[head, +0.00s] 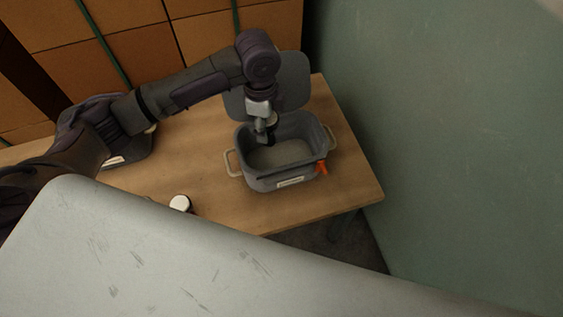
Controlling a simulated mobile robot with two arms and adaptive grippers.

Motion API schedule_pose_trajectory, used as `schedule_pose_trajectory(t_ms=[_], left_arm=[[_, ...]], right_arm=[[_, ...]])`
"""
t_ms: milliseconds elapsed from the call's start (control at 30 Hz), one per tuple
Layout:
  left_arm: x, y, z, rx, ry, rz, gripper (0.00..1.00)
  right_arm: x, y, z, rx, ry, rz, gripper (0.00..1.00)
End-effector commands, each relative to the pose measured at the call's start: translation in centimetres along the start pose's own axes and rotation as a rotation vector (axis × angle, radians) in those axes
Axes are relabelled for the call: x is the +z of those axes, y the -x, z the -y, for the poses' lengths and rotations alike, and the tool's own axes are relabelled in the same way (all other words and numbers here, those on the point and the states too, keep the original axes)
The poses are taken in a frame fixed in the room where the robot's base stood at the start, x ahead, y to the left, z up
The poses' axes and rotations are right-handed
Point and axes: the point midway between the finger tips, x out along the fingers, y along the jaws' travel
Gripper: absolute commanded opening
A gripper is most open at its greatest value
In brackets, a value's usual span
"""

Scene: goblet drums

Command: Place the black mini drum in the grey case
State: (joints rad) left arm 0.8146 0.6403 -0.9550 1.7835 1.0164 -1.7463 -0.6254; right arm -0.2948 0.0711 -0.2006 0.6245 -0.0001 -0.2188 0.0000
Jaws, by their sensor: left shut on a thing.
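The grey case (262,184) stands open on the wooden table, with its lid (294,82) raised at the back. It has pale side handles, a white label and an orange tag at its front right. My left gripper (268,127) reaches down into the back left part of the case's opening. It is shut on a small dark thing, which looks like the black mini drum (271,136). The drum is mostly hidden by the gripper, and I cannot tell whether it touches the case. The visible floor of the case is bare. My right gripper is not in view.
A second grey container (138,150) with a white label is partly hidden behind my left arm. A small white-topped thing (180,203) stands near the table's front edge. The wooden table (200,160) is clear between them. A green wall (450,130) rises on the right; stacked boxes (140,55) are behind.

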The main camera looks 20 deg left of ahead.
Motion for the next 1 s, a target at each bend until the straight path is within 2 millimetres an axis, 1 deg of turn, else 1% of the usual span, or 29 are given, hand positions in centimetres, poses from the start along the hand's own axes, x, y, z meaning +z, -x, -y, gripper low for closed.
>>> schedule_pose_trajectory(t_ms=[33,100,200,333,467,600,700,933,1000], left_arm=[[0.0,-1.3,0.4,0.004,-0.091,0.002,0.19],[0.0,-2.4,1.0,0.007,-0.223,0.007,0.19],[0.1,-3.7,1.6,0.011,-0.376,0.012,0.19],[0.1,-4.8,2.0,0.016,-0.501,0.017,0.19],[0.2,-6.1,2.1,0.02,-0.551,0.02,0.19],[0.3,-8.8,2.0,0.022,-0.558,0.021,0.19],[0.3,-10.4,2.0,0.02,-0.557,0.02,0.19],[0.3,-12.2,2.0,0.018,-0.557,0.021,0.19],[0.4,-13.2,1.9,0.02,-0.556,0.021,0.19]], right_arm=[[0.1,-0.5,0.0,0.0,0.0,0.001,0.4],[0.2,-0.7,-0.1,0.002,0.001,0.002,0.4],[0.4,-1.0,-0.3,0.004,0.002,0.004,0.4],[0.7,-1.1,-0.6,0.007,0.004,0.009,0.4],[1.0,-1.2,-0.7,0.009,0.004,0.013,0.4],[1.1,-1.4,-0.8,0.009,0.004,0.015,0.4],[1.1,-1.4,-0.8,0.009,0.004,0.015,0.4],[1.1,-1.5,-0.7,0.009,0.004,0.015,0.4],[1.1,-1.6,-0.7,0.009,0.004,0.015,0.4]])
